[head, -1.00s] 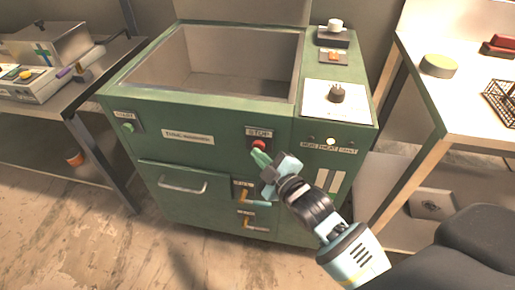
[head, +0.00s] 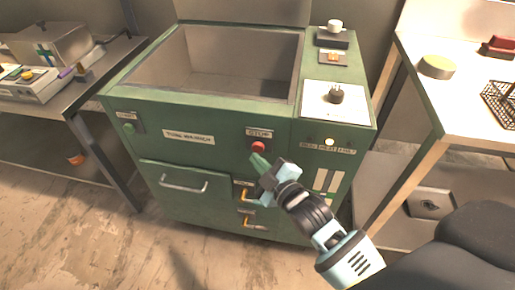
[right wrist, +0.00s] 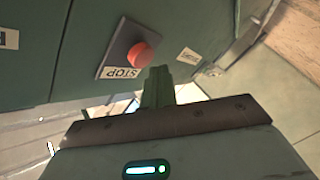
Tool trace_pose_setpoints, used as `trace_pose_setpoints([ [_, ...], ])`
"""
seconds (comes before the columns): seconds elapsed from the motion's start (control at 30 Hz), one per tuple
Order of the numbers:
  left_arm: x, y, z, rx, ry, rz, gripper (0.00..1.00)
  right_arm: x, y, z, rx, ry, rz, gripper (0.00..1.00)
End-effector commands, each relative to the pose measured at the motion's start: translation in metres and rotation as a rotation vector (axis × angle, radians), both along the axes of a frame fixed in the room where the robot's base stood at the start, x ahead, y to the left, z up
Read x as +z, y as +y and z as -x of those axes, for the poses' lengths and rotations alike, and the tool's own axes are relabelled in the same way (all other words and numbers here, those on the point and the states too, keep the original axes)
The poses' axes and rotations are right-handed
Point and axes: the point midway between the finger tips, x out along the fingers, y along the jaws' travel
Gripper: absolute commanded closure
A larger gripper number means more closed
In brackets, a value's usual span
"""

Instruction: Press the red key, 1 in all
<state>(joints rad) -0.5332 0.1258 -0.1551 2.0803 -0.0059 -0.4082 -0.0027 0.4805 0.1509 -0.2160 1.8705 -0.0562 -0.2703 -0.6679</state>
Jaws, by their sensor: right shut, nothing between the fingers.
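The red key (head: 258,147) is a round button under a STOP label on the front of the green tube washer (head: 220,180). In the right wrist view the red key (right wrist: 141,56) stands out from its dark plate, beside the STOP label. My right gripper (head: 258,161) is shut and empty, with its green fingertips just below the key in the head view. In the right wrist view the fingertips (right wrist: 158,75) are close to the key, with a gap showing between them. My left gripper is not in view.
A green START button (head: 128,128) is at the washer's left front. A lit lamp (head: 330,141) sits at its right front. A drawer handle (head: 184,186) and yellow levers (head: 246,195) stick out lower down. Benches stand on both sides.

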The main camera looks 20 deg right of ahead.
Motion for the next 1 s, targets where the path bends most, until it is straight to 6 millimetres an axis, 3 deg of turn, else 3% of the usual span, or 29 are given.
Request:
trace_pose_setpoints([
  [0.6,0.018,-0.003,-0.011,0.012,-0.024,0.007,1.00,0.001,0.025,0.036,0.000,0.001,-0.003,1.00],
  [1.0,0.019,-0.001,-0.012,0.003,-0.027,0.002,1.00,0.000,0.028,0.042,0.000,0.000,0.000,1.00],
])
